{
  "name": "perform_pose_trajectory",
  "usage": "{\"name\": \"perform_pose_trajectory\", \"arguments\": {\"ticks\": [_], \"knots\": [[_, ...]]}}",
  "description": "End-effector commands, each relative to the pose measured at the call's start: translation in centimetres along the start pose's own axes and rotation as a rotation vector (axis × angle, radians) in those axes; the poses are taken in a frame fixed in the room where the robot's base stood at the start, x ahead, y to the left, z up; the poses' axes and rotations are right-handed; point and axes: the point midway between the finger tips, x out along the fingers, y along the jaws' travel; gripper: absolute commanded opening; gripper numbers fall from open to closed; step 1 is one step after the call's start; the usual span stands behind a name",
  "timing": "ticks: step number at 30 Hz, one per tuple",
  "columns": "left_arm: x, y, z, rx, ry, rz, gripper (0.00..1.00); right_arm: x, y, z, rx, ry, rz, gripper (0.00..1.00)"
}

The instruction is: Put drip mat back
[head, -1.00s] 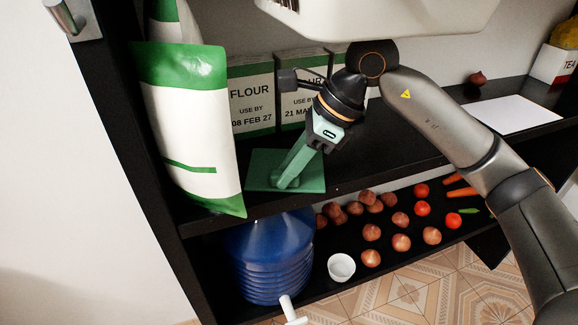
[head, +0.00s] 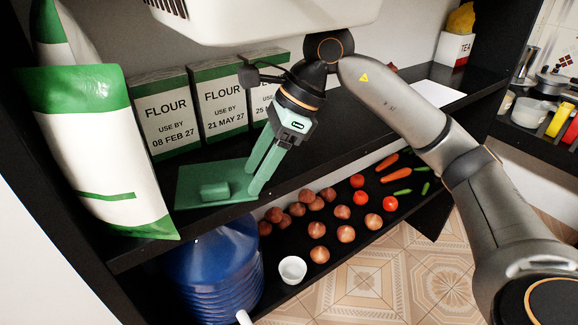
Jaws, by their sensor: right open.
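The drip mat (head: 205,172), which I take to be the flat green plate with a small raised green block (head: 214,190) on it, lies on the black upper shelf in front of the flour boxes. My right gripper (head: 253,182) has its pale green fingers pointing down, open and empty, at the mat's right edge. The fingers are to the right of the block and apart from it. I cannot tell whether the fingertips touch the mat or shelf. My left gripper is not in view.
A tall green and white bag (head: 100,150) stands left of the mat. Flour boxes (head: 168,112) stand behind it. A white sheet (head: 437,93) lies farther right on the shelf. Below are a blue bottle (head: 215,270), a white cup (head: 292,269) and several vegetables (head: 317,230).

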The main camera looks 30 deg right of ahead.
Motion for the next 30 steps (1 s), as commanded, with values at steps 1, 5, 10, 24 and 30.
{"name": "perform_pose_trajectory", "arguments": {"ticks": [1,5,10,24,30], "knots": [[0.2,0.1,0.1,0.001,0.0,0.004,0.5,-0.4,-0.1,-1.3,0.004,0.002,-0.003,0.56],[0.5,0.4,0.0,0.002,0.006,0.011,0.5,-1.7,0.0,-3.3,0.004,0.003,-0.002,0.56],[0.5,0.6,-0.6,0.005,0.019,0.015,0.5,-2.7,0.0,-4.9,0.001,0.002,0.0,0.56],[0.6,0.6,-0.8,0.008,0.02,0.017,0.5,-3.1,0.0,-5.4,-0.001,0.0,0.001,0.56],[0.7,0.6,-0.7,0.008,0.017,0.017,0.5,-2.7,0.2,-5.1,0.0,-0.012,0.013,0.56]]}}
